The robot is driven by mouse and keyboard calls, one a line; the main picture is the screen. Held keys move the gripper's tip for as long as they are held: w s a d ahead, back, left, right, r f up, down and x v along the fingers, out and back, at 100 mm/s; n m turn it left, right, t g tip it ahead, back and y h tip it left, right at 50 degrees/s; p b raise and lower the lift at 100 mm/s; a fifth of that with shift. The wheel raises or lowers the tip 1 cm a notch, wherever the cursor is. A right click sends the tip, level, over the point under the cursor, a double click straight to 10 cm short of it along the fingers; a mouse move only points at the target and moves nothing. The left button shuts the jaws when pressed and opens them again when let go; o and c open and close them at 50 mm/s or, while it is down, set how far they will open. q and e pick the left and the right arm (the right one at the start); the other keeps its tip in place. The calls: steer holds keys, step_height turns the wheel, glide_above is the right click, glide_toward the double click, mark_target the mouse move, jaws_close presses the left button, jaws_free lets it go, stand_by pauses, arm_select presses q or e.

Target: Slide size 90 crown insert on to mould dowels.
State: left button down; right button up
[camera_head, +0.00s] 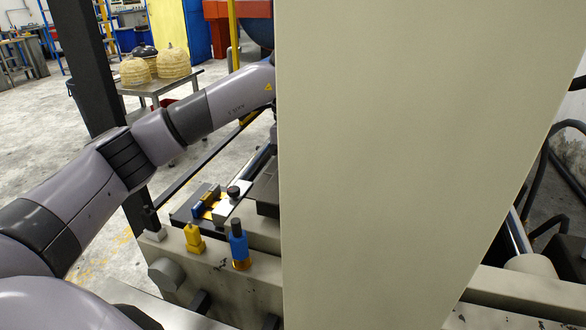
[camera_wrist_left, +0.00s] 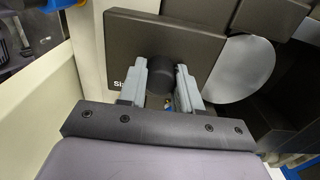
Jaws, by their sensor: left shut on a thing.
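In the left wrist view, a dark flat plate (camera_wrist_left: 125,40) with a round black knob (camera_wrist_left: 170,70) is in front of my left gripper (camera_wrist_left: 160,68). White lettering beginning "Si" shows on the plate, the rest hidden behind a finger; I cannot read the size. The two grey fingers are shut on the knob, one each side. A round silver surface (camera_wrist_left: 238,72) lies behind the plate at right. I cannot make out the dowels. In the head view my left arm reaches behind a beige panel, which hides the gripper and plate. My right gripper is not in view.
The tall beige panel (camera_head: 400,160) blocks the middle of the head view. A table (camera_head: 160,87) with straw-coloured domes (camera_head: 173,62) stands behind.

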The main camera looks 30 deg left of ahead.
arm_select(q)
steer(key=shift+f+b, duration=0.3)
steer(key=shift+f, duration=0.3)
stand_by(0.6)
steer(key=c, duration=0.7)
jaws_free()
steer(key=shift+r, duration=3.6)
steer(key=shift+s+f, duration=0.1)
steer(key=shift+s, duration=0.05)
